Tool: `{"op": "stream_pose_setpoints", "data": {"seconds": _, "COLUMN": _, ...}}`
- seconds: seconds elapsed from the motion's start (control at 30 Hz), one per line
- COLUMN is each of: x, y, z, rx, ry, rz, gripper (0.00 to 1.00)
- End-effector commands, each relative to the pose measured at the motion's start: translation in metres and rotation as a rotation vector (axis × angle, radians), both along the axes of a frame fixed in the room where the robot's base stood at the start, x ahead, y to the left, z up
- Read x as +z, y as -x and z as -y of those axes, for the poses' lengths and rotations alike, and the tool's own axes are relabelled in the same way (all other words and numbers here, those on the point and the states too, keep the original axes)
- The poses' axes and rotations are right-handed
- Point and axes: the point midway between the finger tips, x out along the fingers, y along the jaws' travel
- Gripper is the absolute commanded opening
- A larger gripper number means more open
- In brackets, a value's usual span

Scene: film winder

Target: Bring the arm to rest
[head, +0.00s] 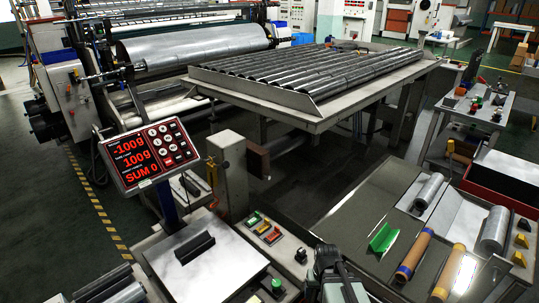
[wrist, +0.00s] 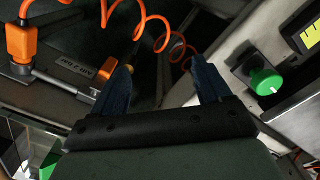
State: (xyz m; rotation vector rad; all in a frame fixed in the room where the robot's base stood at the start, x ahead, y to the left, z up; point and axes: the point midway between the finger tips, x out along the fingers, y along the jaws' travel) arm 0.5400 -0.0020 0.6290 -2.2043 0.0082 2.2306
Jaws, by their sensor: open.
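My gripper (wrist: 163,78) shows in the wrist view with its two dark blue fingers spread apart. I see nothing between the fingers. Part of my arm shows at the bottom middle of the head view, between the scale and the table with rolls, but the fingertips cannot be made out there. In the wrist view an orange coiled hose (wrist: 152,22) loops beyond the fingertips. A green knob (wrist: 265,81) is to the right of the fingers, apart from them.
The scale plate (head: 206,254) carries an empty dark cradle (head: 195,247). Its display (head: 148,155) reads -100g, 100g and SUM 0. A brown roll (head: 414,254), a silver roll (head: 494,230) and a green holder (head: 382,238) are at right. A roller table (head: 318,127) stands behind.

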Motion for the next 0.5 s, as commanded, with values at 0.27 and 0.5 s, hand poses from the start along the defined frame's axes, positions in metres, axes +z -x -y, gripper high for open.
{"op": "stream_pose_setpoints", "data": {"seconds": 0.27, "x": -0.043, "y": 0.037, "z": -0.001, "rx": 0.005, "ry": 0.0, "rz": -0.092, "gripper": 0.77}}
{"op": "stream_pose_setpoints", "data": {"seconds": 0.5, "x": -0.09, "y": 0.09, "z": -0.001, "rx": 0.005, "ry": -0.001, "rz": -0.207, "gripper": 0.77}}
